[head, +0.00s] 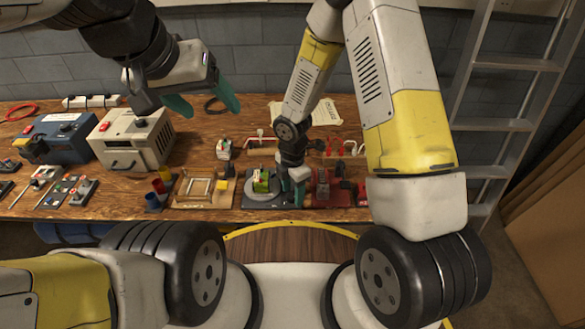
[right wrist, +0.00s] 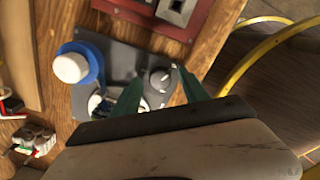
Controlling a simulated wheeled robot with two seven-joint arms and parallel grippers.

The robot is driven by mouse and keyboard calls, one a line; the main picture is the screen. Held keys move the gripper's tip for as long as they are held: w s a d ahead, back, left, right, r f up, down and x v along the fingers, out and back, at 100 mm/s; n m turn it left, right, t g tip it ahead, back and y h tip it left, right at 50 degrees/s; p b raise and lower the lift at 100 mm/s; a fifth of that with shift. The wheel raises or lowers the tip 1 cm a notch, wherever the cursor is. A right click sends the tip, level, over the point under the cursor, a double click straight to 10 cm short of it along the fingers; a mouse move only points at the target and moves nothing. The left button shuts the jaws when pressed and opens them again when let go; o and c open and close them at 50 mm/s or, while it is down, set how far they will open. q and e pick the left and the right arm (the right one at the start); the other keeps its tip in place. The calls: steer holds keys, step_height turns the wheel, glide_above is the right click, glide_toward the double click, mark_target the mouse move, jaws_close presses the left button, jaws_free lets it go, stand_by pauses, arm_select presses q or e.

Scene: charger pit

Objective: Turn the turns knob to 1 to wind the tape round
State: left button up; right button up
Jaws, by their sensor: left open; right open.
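A winding device on a dark grey base plate (head: 240,203) sits near the front edge of the workbench. A small grey round knob (right wrist: 160,79) stands on this plate in the right wrist view. My right gripper (head: 293,192) points down at the plate's right end. In the right wrist view its two green fingers (right wrist: 160,88) are open, one on each side of the knob; contact cannot be told. A blue round part with a white top (right wrist: 70,67) is beside it on the plate. My left gripper (head: 205,100) is open and empty, high above the bench at left.
A red device (head: 322,188) stands just right of the plate; a wooden frame (head: 196,188) is to its left. A ladder (head: 490,125) stands at right.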

steer(key=shift+f, duration=0.35)
jaws_close()
steer(key=shift+m, duration=0.3)
